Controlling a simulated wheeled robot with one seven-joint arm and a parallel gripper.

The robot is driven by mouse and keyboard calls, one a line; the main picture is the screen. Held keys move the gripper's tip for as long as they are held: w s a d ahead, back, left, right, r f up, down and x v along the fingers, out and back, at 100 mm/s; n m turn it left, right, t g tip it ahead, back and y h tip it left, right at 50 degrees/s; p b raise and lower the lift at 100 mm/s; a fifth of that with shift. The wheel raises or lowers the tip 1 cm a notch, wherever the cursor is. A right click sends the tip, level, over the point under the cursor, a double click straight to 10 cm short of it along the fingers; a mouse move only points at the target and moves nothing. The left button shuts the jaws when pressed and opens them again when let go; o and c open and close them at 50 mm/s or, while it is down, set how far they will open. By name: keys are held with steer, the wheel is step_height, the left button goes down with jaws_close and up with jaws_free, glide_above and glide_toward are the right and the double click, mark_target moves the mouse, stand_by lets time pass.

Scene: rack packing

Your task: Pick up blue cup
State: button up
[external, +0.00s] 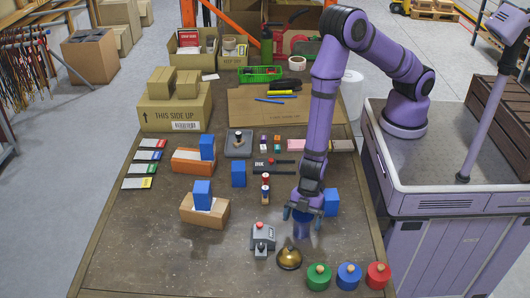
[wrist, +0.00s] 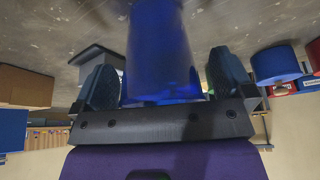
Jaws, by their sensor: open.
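The blue cup (external: 301,229) stands on the table right under my gripper (external: 302,211), partly hidden by it. In the wrist view the dark blue, translucent cup (wrist: 160,50) fills the space between the two fingers. The fingers are open, one on each side of the cup. A small gap shows on the right side; I cannot tell whether the left finger touches it.
A brass bell (external: 289,258) and a grey device with a red button (external: 262,240) stand close by at the front left. A blue block (external: 331,202) is just right of my gripper. Green (external: 319,276), blue (external: 348,276) and red (external: 377,275) round pieces line the front right.

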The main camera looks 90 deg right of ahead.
steer(key=c, duration=0.9)
